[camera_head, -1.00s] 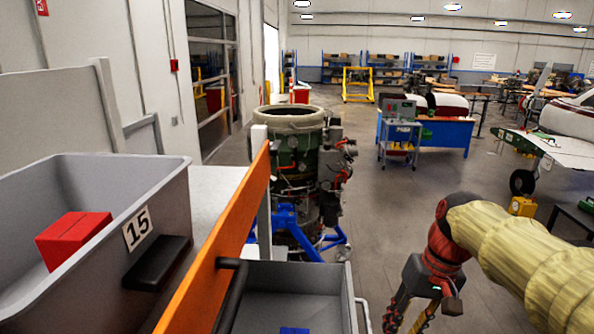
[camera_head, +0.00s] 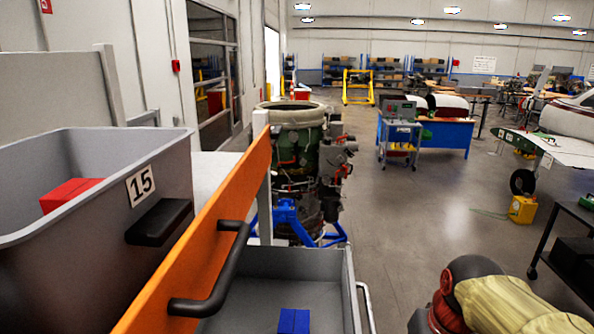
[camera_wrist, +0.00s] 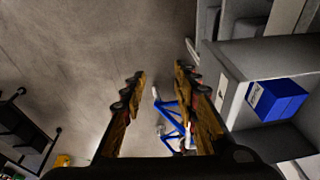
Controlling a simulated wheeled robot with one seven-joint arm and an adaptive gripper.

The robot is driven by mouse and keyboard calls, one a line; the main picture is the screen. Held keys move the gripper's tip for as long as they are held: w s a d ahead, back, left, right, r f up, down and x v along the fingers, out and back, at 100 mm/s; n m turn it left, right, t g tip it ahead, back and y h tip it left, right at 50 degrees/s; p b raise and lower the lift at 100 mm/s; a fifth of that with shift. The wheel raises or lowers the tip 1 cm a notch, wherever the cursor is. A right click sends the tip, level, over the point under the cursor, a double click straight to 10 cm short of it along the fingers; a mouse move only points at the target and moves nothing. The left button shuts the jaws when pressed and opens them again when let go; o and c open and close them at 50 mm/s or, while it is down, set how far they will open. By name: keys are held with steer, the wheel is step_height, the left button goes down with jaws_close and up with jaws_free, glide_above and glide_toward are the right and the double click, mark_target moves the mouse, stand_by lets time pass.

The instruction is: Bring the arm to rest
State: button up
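My gripper (camera_wrist: 160,72) shows in the wrist view with its two fingers apart and nothing between them. It hangs over open floor, beside a grey tray. My arm (camera_head: 515,305), with a pale yellow cover and a dark red and black joint, is at the lower right of the head view. The gripper itself is out of sight there, below the picture's edge.
A grey bin marked 15 (camera_head: 90,260) holds a red block (camera_head: 68,193). An orange board (camera_head: 205,240) with a black handle borders a grey tray (camera_head: 260,318) holding a blue block (camera_head: 293,321). An engine on a blue stand (camera_head: 290,215) is behind. A dark cart (camera_head: 572,235) stands right.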

steer(key=s+a+f+t+b, duration=0.1)
steer(key=s+f+b, duration=0.3)
steer(key=f+b, duration=0.3)
steer(key=s+a+f+n+t+b, duration=0.1)
steer(key=s+f+b, duration=0.3)
steer(key=f+b, duration=0.4)
steer(key=shift+s+a+n+t+b, duration=0.35)
steer(key=shift+a+t+b, duration=0.15)
steer(key=shift+a+t, duration=0.15)
